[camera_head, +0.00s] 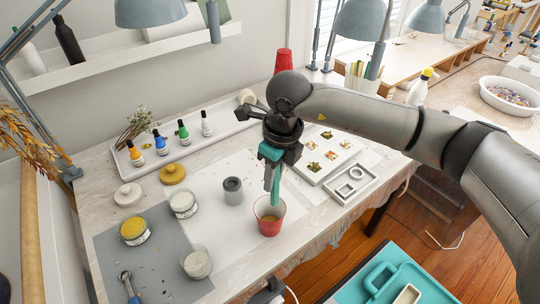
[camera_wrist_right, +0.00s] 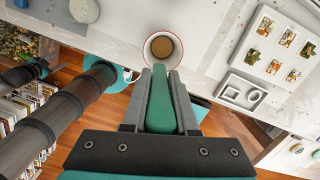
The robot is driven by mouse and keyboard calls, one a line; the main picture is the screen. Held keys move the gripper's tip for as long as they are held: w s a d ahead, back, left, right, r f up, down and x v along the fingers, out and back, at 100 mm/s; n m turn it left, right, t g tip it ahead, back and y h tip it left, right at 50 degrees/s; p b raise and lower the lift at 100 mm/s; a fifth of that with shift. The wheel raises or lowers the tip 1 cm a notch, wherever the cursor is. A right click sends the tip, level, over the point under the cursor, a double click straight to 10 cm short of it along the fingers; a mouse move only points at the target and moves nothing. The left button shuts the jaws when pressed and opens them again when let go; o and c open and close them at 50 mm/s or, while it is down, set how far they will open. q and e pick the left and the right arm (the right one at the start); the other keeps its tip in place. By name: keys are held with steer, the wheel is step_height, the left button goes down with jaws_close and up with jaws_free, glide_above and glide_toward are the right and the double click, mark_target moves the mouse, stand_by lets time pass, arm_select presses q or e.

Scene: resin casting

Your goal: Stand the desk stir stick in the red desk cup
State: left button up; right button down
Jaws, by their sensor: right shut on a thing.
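The teal-green stir stick (camera_head: 276,190) hangs nearly upright from my right gripper (camera_head: 272,172), its lower end at the rim of the red cup (camera_head: 268,228). In the right wrist view, my right gripper (camera_wrist_right: 159,88) is shut on the stick (camera_wrist_right: 160,105), and the stick's far end overlaps the near rim of the cup (camera_wrist_right: 147,50). I cannot tell whether the tip is inside the rim or just above it. The cup stands upright on the desk with something brownish inside.
A grey pot (camera_head: 232,192) stands just left of the cup. Open jars (camera_head: 196,263) stand on a grey mat (camera_head: 160,268) further left. A white tray (camera_head: 318,180) and a grey mould (camera_head: 350,186) lie to the right. Another red cup (camera_head: 283,62) is at the back.

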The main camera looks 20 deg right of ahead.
arm_select(q)
steer(key=shift+r+p, duration=2.05)
steer(key=shift+r, duration=0.35)
arm_select(e)
steer(key=shift+w+a+r+m+h, duration=0.1)
steer(key=shift+w+r+m+h, duration=0.15)
steer(key=shift+m, duration=1.55)
steer(key=shift+w+d+r+m+h, duration=0.15)
steer(key=shift+w+m, duration=0.2)
steer(key=shift+m, duration=1.45)
steer(key=shift+w+a+r+m+h, duration=0.2)
steer(key=shift+w+m, duration=0.1)
steer(key=shift+m, duration=1.5)
arm_select(q)
steer(key=shift+f, duration=0.15)
arm_select(e)
steer(key=shift+f, duration=0.1)
arm_select(q)
step_height(320, 180, down, 3)
steer(key=b, duration=0.3)
steer(key=shift+a+f+b, duration=0.1)
steer(key=shift+f+b, duration=0.05)
steer(key=shift+b, duration=0.2)
arm_select(e)
step_height(320, 180, down, 4)
steer(key=shift+r, duration=0.15)
arm_select(q)
steer(key=shift+f, duration=0.15)
